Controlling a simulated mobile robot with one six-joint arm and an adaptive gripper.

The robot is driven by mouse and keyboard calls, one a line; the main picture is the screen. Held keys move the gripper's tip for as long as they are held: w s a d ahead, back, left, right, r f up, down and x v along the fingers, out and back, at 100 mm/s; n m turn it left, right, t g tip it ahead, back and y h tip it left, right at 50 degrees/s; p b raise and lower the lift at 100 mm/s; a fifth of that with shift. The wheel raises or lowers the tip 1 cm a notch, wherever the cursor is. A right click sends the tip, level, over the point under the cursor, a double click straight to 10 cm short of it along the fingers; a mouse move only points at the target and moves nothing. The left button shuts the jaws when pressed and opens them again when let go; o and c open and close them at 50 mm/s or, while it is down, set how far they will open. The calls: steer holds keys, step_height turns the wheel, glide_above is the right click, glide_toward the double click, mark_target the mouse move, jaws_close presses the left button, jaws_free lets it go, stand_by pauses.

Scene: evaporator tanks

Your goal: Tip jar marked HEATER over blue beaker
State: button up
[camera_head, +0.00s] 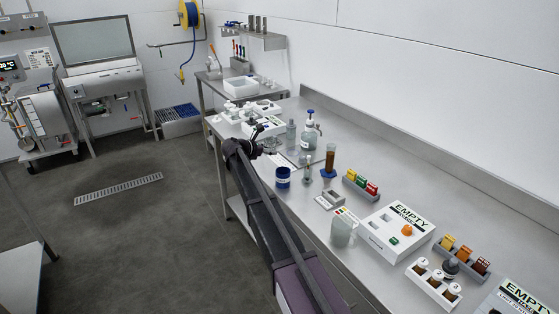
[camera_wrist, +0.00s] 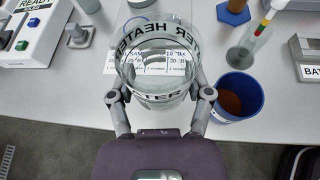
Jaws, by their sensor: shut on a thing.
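My gripper (camera_wrist: 160,98) is shut on the clear glass jar marked HEATER (camera_wrist: 158,60), with one finger on each side, in the wrist view. I look down into the jar through its open top; it seems about upright, and I cannot tell whether it holds clear liquid. The blue beaker (camera_wrist: 238,95) stands on the bench just right of the gripper, apart from the jar, with brown contents. In the head view the blue beaker (camera_head: 283,178) is right of and nearer than my gripper (camera_head: 264,147); the jar is hard to make out there.
A glass vessel with a coloured strip (camera_wrist: 250,45) stands behind the beaker, near a blue-based cylinder of brown liquid (camera_head: 330,160). A printed card (camera_wrist: 155,62) lies beyond the jar. A READY box (camera_wrist: 30,35) is at left. A tube rack (camera_head: 360,188) and EMPTY box (camera_head: 380,240) stand rightward.

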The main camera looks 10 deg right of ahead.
steer(key=shift+w+a+r+n, duration=0.1)
steer(key=shift+w+r+n, duration=0.1)
steer(key=shift+r+n, duration=0.15)
stand_by(0.8)
